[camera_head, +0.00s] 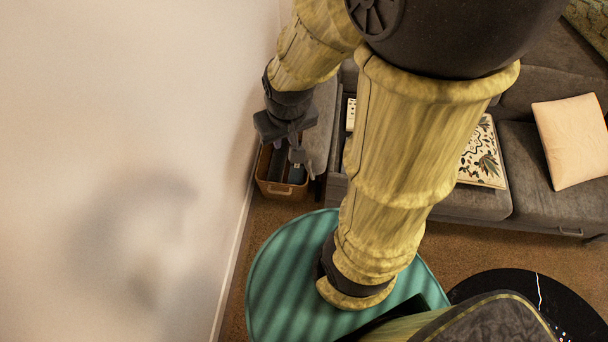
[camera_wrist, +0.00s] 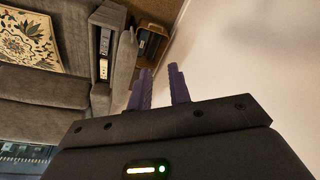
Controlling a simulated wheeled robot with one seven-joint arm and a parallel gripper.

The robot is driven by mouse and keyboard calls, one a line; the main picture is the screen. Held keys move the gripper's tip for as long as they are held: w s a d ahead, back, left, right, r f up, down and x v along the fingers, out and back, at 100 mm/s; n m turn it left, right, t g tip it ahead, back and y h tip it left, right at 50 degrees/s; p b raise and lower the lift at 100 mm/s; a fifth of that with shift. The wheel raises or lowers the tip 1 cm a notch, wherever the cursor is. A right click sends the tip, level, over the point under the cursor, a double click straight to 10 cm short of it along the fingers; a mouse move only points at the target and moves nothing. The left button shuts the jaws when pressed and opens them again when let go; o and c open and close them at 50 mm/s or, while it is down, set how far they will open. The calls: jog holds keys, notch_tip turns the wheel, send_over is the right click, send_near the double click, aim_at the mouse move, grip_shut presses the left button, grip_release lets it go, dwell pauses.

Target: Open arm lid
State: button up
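The grey sofa's arm (camera_wrist: 103,18) is at the upper left of centre in the wrist view. Its lid, a grey upholstered panel (camera_wrist: 124,58), stands raised on edge along the right side of an open slot. A pale remote-like item (camera_wrist: 104,41) lies in that slot. In the head view the lid (camera_head: 322,122) is partly hidden behind my arm. My gripper (camera_wrist: 160,88) has its two dark fingers apart with nothing between them. It is beside the lid, on the wall side; I cannot tell whether it touches. It also shows in the head view (camera_head: 299,150).
A brown basket (camera_head: 280,189) with dark items stands on the carpet between sofa and wall. The pale wall (camera_head: 120,120) is close on the left. A teal round ottoman (camera_head: 275,275) and a black round table (camera_head: 530,295) stand in front of the sofa.

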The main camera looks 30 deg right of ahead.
jog(key=w+f+n+g+h+b, duration=0.1)
jog(key=w+f+n+h+b, duration=0.3)
jog(key=f+b, duration=0.5)
jog(key=w+f+n+g+h+b, duration=0.1)
jog(key=w+f+n+h+b, duration=0.4)
jog(key=f, duration=1.7)
jog(key=w+f+n+g+h+b, duration=0.1)
jog(key=w+f+n+h+b, duration=0.3)
jog(key=f+n+h+b, duration=0.5)
notch_tip(320, 180, down, 7)
jog(key=n+b, duration=0.1)
jog(key=b, duration=0.4)
jog(key=shift+w, duration=0.15)
jog(key=shift+d, duration=0.1)
jog(key=d+b, duration=0.1)
jog(key=d, duration=1.1)
